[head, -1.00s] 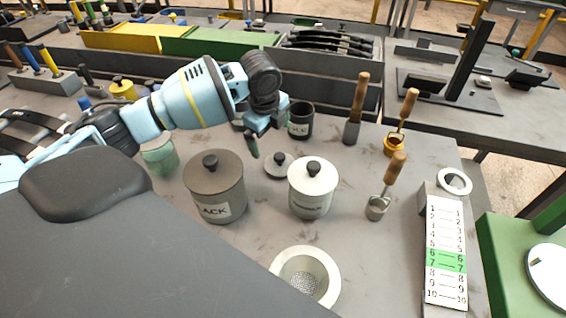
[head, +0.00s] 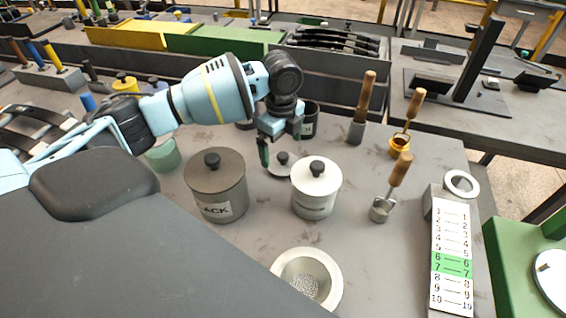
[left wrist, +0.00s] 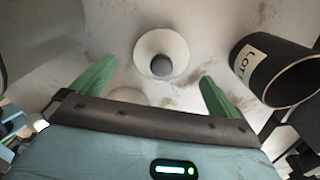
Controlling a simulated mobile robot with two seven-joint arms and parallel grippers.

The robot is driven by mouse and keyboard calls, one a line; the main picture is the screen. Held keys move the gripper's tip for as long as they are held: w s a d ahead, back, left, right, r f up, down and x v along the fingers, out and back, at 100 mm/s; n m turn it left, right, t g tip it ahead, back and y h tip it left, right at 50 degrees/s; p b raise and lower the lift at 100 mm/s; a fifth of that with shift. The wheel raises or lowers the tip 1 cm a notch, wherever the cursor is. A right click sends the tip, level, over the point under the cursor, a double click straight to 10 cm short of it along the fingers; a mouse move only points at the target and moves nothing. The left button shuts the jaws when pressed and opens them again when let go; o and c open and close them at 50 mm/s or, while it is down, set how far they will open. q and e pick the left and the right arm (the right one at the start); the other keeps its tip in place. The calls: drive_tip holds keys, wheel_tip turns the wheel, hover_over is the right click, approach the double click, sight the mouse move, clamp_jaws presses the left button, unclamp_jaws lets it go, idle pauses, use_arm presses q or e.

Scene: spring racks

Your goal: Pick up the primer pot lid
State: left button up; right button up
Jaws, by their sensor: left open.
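A loose pale grey lid (head: 279,171) with a dark round knob lies flat on the bench, behind the white pot. No label shows on it. In the left wrist view the lid (left wrist: 161,43) is ahead of and between the fingers, untouched. My left gripper (head: 280,142) is above it, open and empty, and partly hides it in the head view. Its green fingers also show in the left wrist view (left wrist: 155,92). The white pot (head: 313,196) has a knobbed lid on and a label too small to read. My right gripper is not in view.
A dark grey labelled pot (head: 216,188) with its lid on stands left of the white pot. An open black pot (head: 311,112) stands close behind the gripper. A green open pot (head: 164,157) is at left. Wooden-handled tools stand at right, and a strainer bowl (head: 330,272) is in front.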

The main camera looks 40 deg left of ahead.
sight(283, 155)
use_arm(q)
wheel_tip(283, 155, down, 4)
drive_tip(key=shift+w+d+f, duration=0.1)
drive_tip(key=shift+f, duration=0.15)
drive_tip(key=c, duration=1)
drive_tip(key=shift+o, duration=0.2)
drive_tip(key=shift+r, duration=0.1)
wheel_tip(283, 155, up, 10)
drive_tip(key=shift+r+p, duration=0.1)
drive_tip(key=shift+p, duration=0.2)
